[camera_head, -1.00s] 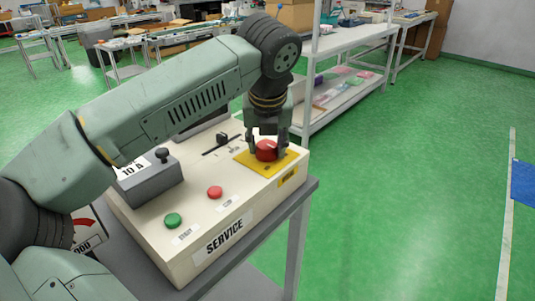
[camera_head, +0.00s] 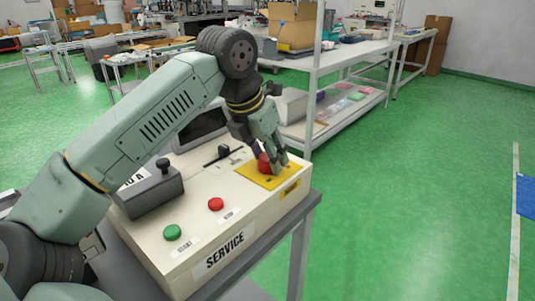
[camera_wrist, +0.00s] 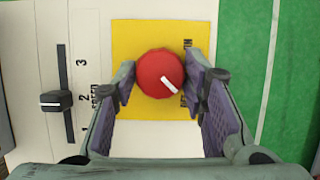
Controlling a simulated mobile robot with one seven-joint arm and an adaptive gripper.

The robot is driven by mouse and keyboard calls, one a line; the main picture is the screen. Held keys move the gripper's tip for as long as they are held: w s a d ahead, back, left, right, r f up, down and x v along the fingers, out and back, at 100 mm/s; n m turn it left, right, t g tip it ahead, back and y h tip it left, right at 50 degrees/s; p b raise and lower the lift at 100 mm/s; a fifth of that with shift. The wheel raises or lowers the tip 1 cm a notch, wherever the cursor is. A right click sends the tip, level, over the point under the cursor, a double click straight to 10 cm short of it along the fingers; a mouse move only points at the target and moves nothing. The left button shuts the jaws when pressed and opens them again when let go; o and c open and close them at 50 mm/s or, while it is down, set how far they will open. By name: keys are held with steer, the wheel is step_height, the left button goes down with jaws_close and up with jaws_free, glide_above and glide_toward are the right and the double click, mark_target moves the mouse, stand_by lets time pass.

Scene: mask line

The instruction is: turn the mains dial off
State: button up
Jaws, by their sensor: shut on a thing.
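The mains dial is a round red knob (camera_head: 264,164) with a white mark, on a yellow plate (camera_head: 244,171) at the far right end of the cream console. In the wrist view the dial (camera_wrist: 155,72) sits between the two fingers, and its white mark points to the lower right. My gripper (camera_wrist: 160,77) is shut on the dial, one purple-padded finger on each side. In the head view my gripper (camera_head: 272,160) comes down at a tilt and partly covers the dial. Lettering on the plate is partly hidden by a finger.
The console also bears a green button (camera_head: 172,232), a red button (camera_head: 216,204), a grey lever box (camera_head: 150,193) and a slider (camera_head: 223,152), which shows near the 2 mark in the wrist view (camera_wrist: 56,101). White shelving stands behind. Green floor at right is clear.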

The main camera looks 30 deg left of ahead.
stand_by(0.4)
steer(key=o, duration=1.1)
steer(key=shift+o, duration=0.2)
steer(key=v, duration=1.2)
steer(key=shift+w, duration=0.1)
